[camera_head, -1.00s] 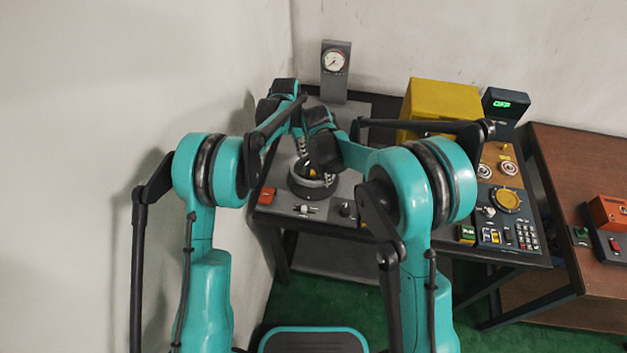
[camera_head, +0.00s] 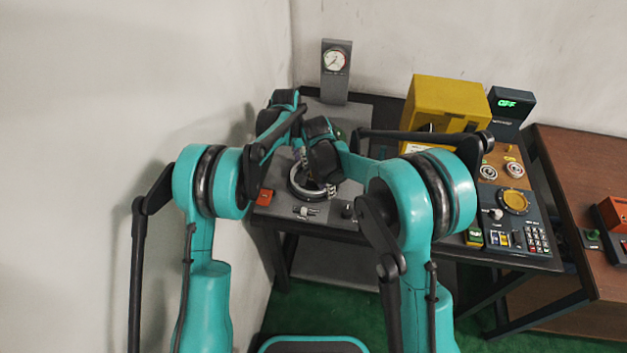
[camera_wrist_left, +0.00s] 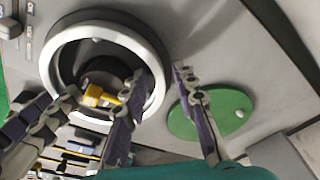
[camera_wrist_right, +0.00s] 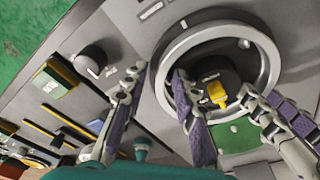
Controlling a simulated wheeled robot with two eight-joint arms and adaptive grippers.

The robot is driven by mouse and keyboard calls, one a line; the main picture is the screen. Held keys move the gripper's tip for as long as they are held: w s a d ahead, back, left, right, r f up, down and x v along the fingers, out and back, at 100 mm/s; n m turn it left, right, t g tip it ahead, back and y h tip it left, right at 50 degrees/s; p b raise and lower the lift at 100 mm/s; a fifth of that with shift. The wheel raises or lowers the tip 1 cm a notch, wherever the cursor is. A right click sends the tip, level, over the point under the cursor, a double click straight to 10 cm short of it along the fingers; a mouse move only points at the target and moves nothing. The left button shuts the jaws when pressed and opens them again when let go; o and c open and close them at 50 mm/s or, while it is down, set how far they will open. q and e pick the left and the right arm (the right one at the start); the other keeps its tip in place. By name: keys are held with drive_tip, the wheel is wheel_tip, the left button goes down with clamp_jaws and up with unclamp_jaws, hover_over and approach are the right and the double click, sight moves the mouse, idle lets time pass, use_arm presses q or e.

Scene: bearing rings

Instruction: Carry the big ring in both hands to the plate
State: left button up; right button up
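The big ring (camera_head: 296,188) is pale metal and lies level at the dark grey bench's left part; it also shows in the left wrist view (camera_wrist_left: 62,44) and the right wrist view (camera_wrist_right: 271,62). A dark piece with a yellow part (camera_wrist_right: 217,93) shows inside it. My left gripper (camera_wrist_left: 164,69) has one finger inside the ring and one outside its wall, with a visible gap. My right gripper (camera_wrist_right: 160,70) straddles the wall on another side, also with a gap outside. In the head view my wrists partly hide the ring. I cannot tell which surface is the plate.
A green disc (camera_wrist_left: 225,115) lies beside the ring. A gauge stand (camera_head: 335,72) is at the back, a yellow box (camera_head: 445,100) right of it. A black control panel (camera_head: 516,235) stands further right. A wall closes the left.

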drive_tip(key=shift+r, duration=0.25)
use_arm(q)
wheel_tip(320, 180, up, 12)
drive_tip(key=s+a, duration=0.1)
drive_tip(key=shift+a, duration=0.25)
use_arm(e)
wheel_tip(320, 180, up, 11)
drive_tip(key=s+a, duration=0.1)
drive_tip(key=shift+a+r, duration=0.2)
drive_tip(key=shift+a, duration=0.05)
use_arm(q)
drive_tip(key=shift+f, duration=0.1)
